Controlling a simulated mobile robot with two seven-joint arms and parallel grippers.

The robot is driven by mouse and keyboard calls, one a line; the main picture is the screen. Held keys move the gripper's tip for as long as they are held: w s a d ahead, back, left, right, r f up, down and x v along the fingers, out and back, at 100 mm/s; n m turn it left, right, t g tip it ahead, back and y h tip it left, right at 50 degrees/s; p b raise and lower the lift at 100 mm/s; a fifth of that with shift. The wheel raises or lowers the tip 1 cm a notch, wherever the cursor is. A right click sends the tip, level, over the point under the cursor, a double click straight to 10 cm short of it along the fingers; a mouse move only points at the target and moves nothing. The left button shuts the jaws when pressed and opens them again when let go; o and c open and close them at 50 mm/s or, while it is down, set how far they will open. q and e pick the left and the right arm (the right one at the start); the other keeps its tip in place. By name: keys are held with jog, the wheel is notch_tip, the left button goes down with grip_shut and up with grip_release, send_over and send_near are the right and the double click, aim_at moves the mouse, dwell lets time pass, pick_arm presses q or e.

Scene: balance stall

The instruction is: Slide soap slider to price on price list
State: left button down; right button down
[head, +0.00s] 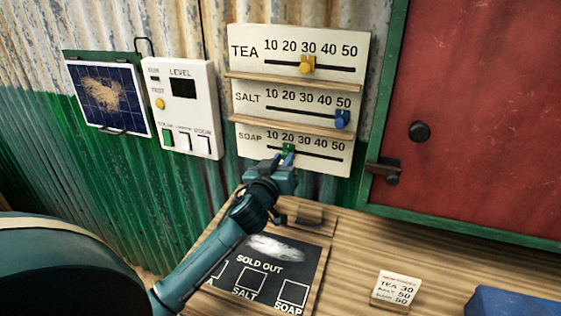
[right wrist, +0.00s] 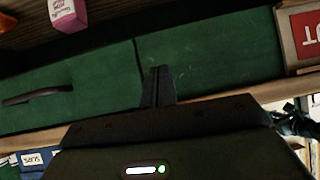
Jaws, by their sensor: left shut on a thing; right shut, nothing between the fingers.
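The price board (head: 300,30) on the wall has three slider rows: tea, salt and soap. The green soap slider (head: 288,149) is in the bottom row, at about the 20 mark. My left gripper (head: 286,161) is shut on it and hides its lower part. The price list card (head: 396,289) on the counter reads tea 30, salt 50 and, as far as I can read, soap 50. My right gripper (right wrist: 158,85) is shut and empty in the right wrist view, in front of a green panel.
The yellow tea slider (head: 307,64) is at 30 and the blue salt slider (head: 342,119) at 50. A level box (head: 185,115) and a solar panel (head: 107,95) hang left. A sold-out board (head: 262,265) lies on the counter. A red door (head: 480,120) is right.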

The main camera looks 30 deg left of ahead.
pick_arm(q)
jog(key=d, duration=0.2)
jog(key=w+d+b, duration=0.1)
jog(key=d, duration=0.2)
jog(key=w+d, duration=0.1)
jog(key=d, duration=0.2)
jog(key=shift+d+b, duration=0.1)
jog(key=shift+b, duration=0.3)
jog(key=c, duration=1.3)
grip_release()
jog(key=shift+o, duration=0.2)
jog(key=shift+s, duration=0.1)
jog(key=b+v, duration=0.2)
jog(key=v, duration=1.1)
